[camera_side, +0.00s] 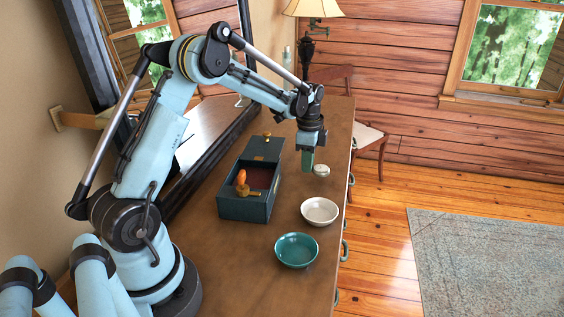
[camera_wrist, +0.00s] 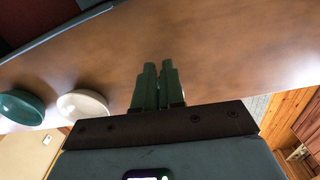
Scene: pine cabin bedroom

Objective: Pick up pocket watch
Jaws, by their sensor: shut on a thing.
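My gripper (camera_side: 307,163) points down over the far part of the wooden dresser top, with its green fingers close together. In the wrist view the fingers (camera_wrist: 157,85) are nearly parallel with only a narrow gap, and what they hold is hidden. A small pale round object (camera_side: 321,170) is just right of the fingertips in the side view; I cannot tell whether it touches them or whether it is the pocket watch. A brass-coloured piece (camera_side: 248,191) lies in the dark box, too small to identify. No pocket watch can be made out for certain.
The open dark teal box (camera_side: 243,208) with red lining holds an orange item (camera_side: 241,177). A white bowl (camera_side: 320,211) and a teal bowl (camera_side: 296,250) stand nearer the camera. A mirror borders the dresser top on the left; its right edge drops to the floor.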

